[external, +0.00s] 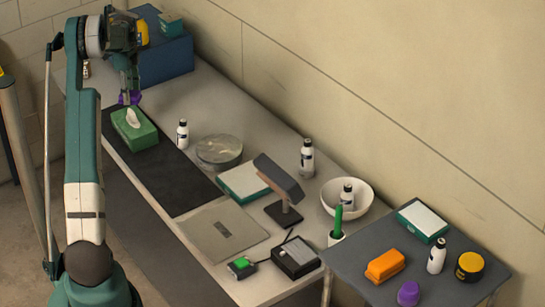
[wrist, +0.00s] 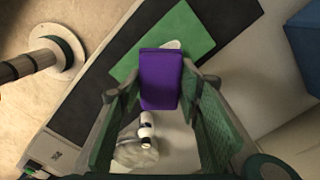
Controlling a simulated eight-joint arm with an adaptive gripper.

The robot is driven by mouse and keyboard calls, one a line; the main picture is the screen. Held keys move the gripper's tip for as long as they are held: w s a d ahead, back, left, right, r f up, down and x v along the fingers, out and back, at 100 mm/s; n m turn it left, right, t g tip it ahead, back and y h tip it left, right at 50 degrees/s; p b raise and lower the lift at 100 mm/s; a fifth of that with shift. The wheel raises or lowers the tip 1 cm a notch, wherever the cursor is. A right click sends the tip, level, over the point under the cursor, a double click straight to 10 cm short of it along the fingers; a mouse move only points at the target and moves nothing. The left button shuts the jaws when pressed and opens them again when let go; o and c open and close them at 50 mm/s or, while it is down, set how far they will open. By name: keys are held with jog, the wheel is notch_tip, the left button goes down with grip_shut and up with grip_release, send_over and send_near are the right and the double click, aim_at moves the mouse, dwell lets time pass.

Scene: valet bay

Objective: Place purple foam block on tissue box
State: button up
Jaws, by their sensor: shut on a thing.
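My gripper (external: 129,93) is shut on the purple foam block (wrist: 160,80), which sits between the two fingertips in the wrist view. In the external view the purple foam block (external: 124,99) shows as a small patch at the fingertips, partly hidden by them. The green tissue box (external: 146,136) stands on the black mat, with a white tissue sticking up from its top. The held block is close to the tissue box and looks above its far side. In the wrist view the block covers part of the tissue box (wrist: 192,28); I cannot tell whether they touch.
The black mat (external: 173,182) lies along the table's left edge. A blue box (external: 166,62) is at the back. Another purple object (external: 408,292) is front right.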

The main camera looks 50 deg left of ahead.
send_over(133, 121)
jog(key=shift+f, duration=2.8)
jog(key=shift+f+p, duration=0.5)
jog(key=shift+f, duration=1.35)
jog(key=shift+f, duration=0.2)
jog(key=o, duration=0.9)
jog(key=shift+r, duration=0.25)
notch_tip(133, 121, up, 12)
jog(key=shift+f+b, duration=0.1)
jog(key=shift+b, duration=0.45)
